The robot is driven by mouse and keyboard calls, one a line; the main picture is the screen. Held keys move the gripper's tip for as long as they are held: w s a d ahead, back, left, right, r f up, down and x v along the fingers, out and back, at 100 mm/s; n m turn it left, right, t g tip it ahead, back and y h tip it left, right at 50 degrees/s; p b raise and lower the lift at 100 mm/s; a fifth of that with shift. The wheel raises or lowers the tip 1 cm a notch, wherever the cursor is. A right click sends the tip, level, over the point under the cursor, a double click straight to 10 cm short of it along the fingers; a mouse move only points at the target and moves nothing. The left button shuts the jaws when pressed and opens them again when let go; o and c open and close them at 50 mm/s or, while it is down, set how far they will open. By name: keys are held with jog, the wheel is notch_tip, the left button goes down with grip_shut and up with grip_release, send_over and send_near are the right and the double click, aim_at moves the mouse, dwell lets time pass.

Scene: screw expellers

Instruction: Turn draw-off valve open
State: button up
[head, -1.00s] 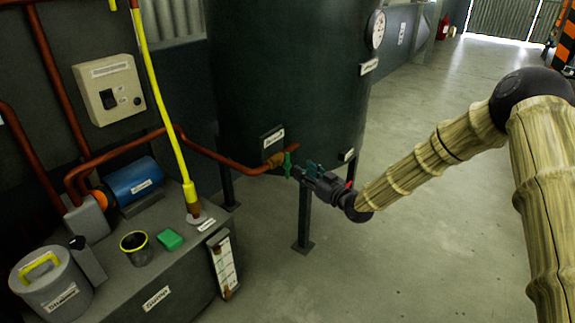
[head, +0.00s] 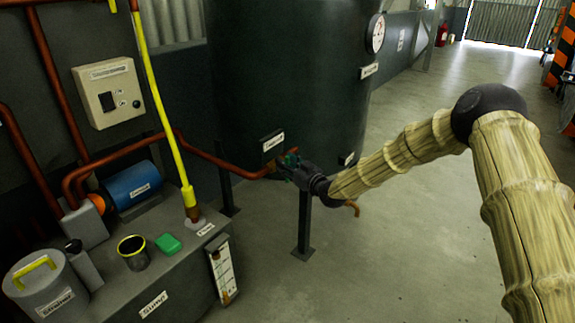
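The draw-off valve sits low on the front of the dark green tank (head: 290,70), where a copper pipe (head: 225,162) meets it, under a small white label (head: 273,141). Its green handle is largely hidden by my gripper. My gripper (head: 289,164) is at the valve, reaching in from the right. Green shows at its fingers, but I cannot tell handle from finger parts. Whether the fingers are open or closed on the handle is too small and covered to tell.
A tank leg (head: 304,225) stands below my gripper. Open floor lies right.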

grip_shut()
jog(key=shift+n, duration=0.3)
jog(key=n+y+b, duration=0.1)
jog(key=n, duration=0.4)
jog(key=s+a+f+n+y+b, duration=0.1)
jog(key=n+b, duration=0.1)
jog(key=n, duration=0.3)
jog(key=s+f+n+y+b, duration=0.1)
jog(key=n+y+b, duration=0.1)
jog(key=n, duration=0.3)
jog(key=shift+a, duration=0.25)
jog(key=shift+f+n+g+y+b, duration=0.2)
jog(key=shift+n+g+y+b, duration=0.25)
jog(key=shift+n, duration=0.85)
jog(key=shift+f+n+g+y+b, duration=0.2)
jog(key=shift+n+g+y+b, duration=0.2)
jog(key=shift+n, duration=0.9)
